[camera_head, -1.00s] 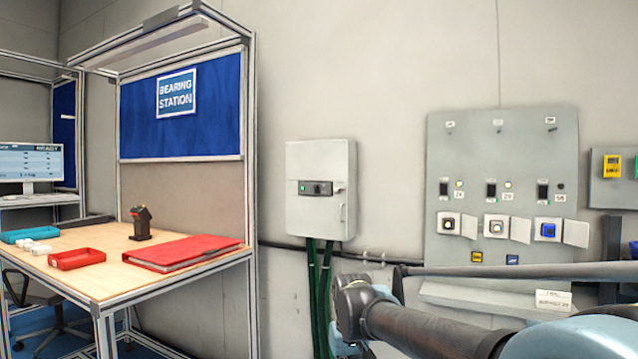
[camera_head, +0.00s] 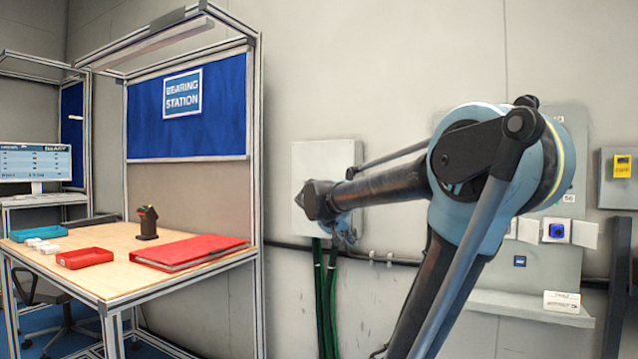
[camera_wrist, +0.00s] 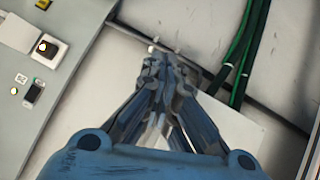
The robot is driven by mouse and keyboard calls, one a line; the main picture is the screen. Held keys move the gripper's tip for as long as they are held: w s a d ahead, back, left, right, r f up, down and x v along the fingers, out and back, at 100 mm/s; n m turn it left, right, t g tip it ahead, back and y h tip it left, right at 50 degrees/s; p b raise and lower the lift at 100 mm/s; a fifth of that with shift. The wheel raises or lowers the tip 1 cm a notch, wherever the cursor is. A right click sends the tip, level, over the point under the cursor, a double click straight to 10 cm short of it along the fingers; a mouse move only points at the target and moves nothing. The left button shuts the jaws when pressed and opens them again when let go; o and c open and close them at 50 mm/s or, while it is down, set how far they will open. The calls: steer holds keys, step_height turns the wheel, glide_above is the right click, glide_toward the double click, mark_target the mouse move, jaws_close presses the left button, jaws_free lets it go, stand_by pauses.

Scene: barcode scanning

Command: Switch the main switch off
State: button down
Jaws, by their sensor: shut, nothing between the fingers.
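The light grey wall box (camera_head: 338,156) hangs right of the workstation, with green cables leaving its underside. Its dark front switch strip, visible a second ago, is now hidden behind my arm in the head view. I cannot read the switch's position. My gripper (camera_wrist: 165,62) is shut and empty in the wrist view. A pale flat surface, likely the wall box (camera_wrist: 238,122), shows behind and to the right of its fingers. In the head view my gripper (camera_head: 345,232) is small and partly hidden near the box's lower edge. I cannot tell whether it touches the box.
A larger grey switch panel (camera_head: 545,265) is mostly hidden by my arm; part of this panel (camera_wrist: 68,85) shows left in the wrist view. Green cables (camera_head: 325,290) hang below the box. The workstation table (camera_head: 110,250) carries a red binder (camera_head: 190,252) and a scanner (camera_head: 147,222).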

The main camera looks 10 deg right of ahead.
steer(key=w+a+r+m+t+h, duration=0.1)
steer(key=w+a+r+t+h, duration=0.3)
steer(key=w+r, duration=0.75)
steer(key=m+t+y, duration=0.1)
steer(key=t+y, duration=0.1)
steer(key=t, duration=0.1)
glide_toward(324, 178)
steer(key=a+v, duration=0.1)
steer(key=v, duration=0.3)
steer(key=shift+w+d+r, duration=0.1)
steer(key=shift+w+d, duration=0.15)
steer(key=shift+d, duration=0.05)
steer(key=x, duration=1)
steer(key=shift+s+d, duration=0.1)
steer(key=shift+d, duration=0.05)
